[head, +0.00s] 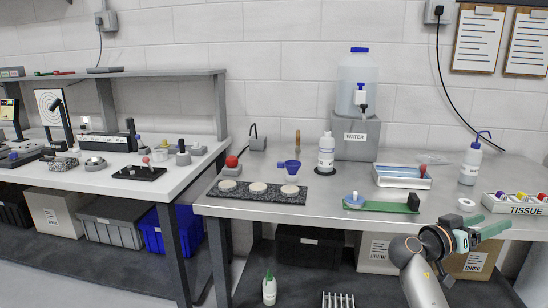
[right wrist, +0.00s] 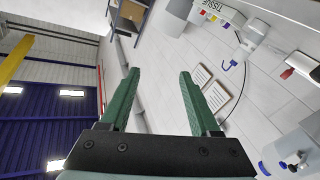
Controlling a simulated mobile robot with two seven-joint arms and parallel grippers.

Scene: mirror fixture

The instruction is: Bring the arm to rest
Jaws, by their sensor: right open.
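My right arm (head: 420,275) comes up from the bottom of the head view, in front of the right end of the steel bench (head: 400,222). Its right gripper (head: 492,229) has green fingers that point to the right, near the tissue box (head: 520,209). In the right wrist view the two fingers (right wrist: 158,76) stand wide apart with nothing between them. The camera there looks sideways across the room, at the wall and the clipboards. My left gripper is not in the head view.
The steel bench holds a water tank (head: 357,100), a white bottle (head: 326,153), a wash bottle (head: 470,163), a green strip (head: 380,207) and a dark mat (head: 262,198) with round pads. A white bench (head: 130,183) stands at left.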

